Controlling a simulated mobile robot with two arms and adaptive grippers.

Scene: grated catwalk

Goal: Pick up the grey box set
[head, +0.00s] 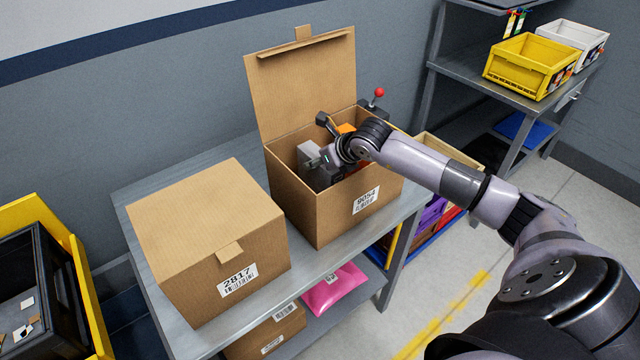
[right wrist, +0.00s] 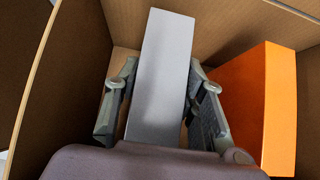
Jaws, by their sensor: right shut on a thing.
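The grey box set (right wrist: 163,75) is a plain grey block inside the open cardboard box (head: 320,222) labelled 9054. In the right wrist view my right gripper (right wrist: 160,100) has its two fingers on either side of the block, shut on it. In the head view my right arm reaches into the box from the right, and the grey box set (head: 308,155) shows beside the gripper (head: 322,162). The block's lower end is hidden by the gripper body. I cannot tell whether it touches the box floor. My left gripper is not in view.
An orange box (right wrist: 262,110) stands right of the grey one; dark items and a red-knobbed thing (head: 379,92) are in or behind the carton. A closed carton (head: 205,225) labelled 2817 stands left on the metal table (head: 305,285). The raised lid (head: 305,85) stands behind.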

